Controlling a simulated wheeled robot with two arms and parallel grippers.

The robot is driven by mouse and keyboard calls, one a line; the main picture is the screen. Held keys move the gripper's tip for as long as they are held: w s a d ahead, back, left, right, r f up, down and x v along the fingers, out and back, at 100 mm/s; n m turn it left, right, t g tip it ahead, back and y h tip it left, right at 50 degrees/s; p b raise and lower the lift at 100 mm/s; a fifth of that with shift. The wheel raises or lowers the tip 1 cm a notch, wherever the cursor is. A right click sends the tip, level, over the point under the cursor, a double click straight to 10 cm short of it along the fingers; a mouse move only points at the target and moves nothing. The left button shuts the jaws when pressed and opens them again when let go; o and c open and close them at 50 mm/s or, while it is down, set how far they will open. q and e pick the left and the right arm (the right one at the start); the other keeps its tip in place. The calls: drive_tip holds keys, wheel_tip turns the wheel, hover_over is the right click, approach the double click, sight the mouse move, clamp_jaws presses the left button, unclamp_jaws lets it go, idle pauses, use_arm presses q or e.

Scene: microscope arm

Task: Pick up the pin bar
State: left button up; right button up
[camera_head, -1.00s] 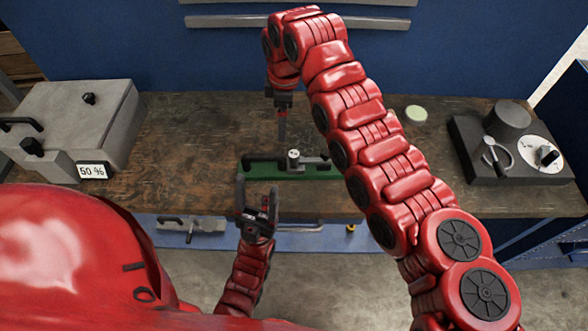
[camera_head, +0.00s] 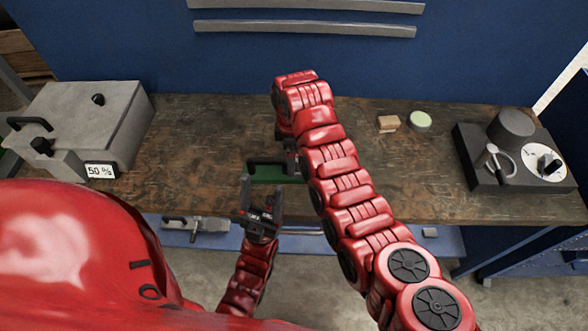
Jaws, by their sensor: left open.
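I cannot pick out a pin bar with certainty. A green fixture (camera_head: 276,175) with a black handle (camera_head: 266,161) stands near the front edge of the bench; its right part is hidden behind my right arm. My left gripper (camera_head: 262,188) is open and empty, fingers pointing up, in front of the bench edge just below the fixture in the picture. My right arm reaches over the bench and bends down behind the fixture's right end. Its gripper is mostly hidden, so its jaws cannot be read.
A grey box (camera_head: 118,115) with a "50 %" display (camera_head: 101,171) stands left. A black device with a dial (camera_head: 544,161) stands right. A small wooden block (camera_head: 388,124) and pale green disc (camera_head: 420,121) lie at the back. Metal parts (camera_head: 197,226) lie on the blue lower shelf.

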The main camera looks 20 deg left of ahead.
drive_tip(key=shift+s+d+f+p, duration=0.15)
drive_tip(key=shift+f+p, duration=0.25)
drive_tip(key=shift+p, duration=0.1)
drive_tip(key=f, duration=0.1)
drive_tip(key=f+p, duration=0.1)
drive_tip(key=f, duration=0.1)
drive_tip(key=shift+d+f+p, duration=0.25)
drive_tip(key=shift+f+p, duration=0.05)
drive_tip(key=shift+p, duration=0.1)
drive_tip(key=shift+f, duration=0.45)
clamp_jaws()
